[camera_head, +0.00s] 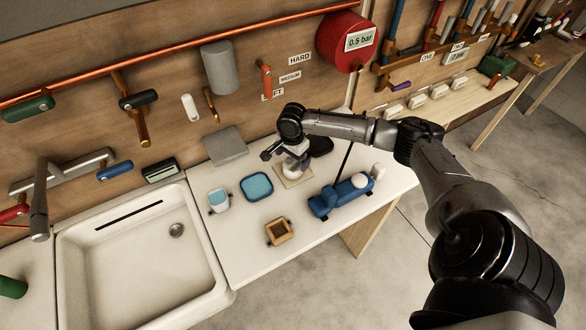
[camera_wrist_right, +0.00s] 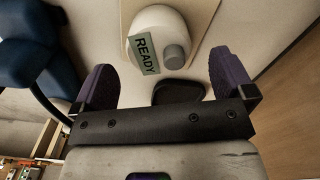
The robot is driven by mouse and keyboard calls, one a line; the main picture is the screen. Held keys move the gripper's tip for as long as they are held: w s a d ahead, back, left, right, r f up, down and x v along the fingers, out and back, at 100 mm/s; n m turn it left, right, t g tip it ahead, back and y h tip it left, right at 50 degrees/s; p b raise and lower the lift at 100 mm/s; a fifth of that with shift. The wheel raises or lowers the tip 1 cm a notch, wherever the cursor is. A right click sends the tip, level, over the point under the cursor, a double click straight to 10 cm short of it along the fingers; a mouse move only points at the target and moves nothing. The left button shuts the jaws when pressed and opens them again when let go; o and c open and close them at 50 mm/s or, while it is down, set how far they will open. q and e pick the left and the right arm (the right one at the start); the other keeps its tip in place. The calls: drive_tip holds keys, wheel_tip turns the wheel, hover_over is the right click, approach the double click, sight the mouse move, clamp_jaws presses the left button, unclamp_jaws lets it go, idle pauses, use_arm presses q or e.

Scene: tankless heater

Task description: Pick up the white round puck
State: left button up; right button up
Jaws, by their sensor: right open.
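A white round object (camera_head: 290,169) sits on a beige square board on the white counter, partly hidden by my right gripper. In the right wrist view this white round object (camera_wrist_right: 156,24) carries a "READY" label and a grey knob. My right gripper (camera_head: 296,160) is above and close to it. In the wrist view the purple fingers of the gripper (camera_wrist_right: 163,64) are spread, with nothing gripped between them. I cannot tell whether this object is the puck; another white round piece (camera_head: 360,180) sits on a blue device. My left gripper is not in view.
The blue device (camera_head: 335,199) stands right of the board. A dark object (camera_head: 320,146) lies behind it; a dark piece (camera_wrist_right: 178,92) shows between the fingers. A sink (camera_head: 150,275) is further left.

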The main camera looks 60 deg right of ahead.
sight(293, 164)
drive_tip(key=shift+f, duration=0.9)
wheel_tip(293, 164, down, 3)
drive_tip(key=shift+s+f+b, duration=0.15)
drive_tip(key=shift+b, duration=0.35)
drive_tip(key=shift+f, duration=0.25)
drive_tip(key=shift+c, duration=0.4)
drive_tip(key=c, duration=1)
drive_tip(key=shift+r, duration=0.1)
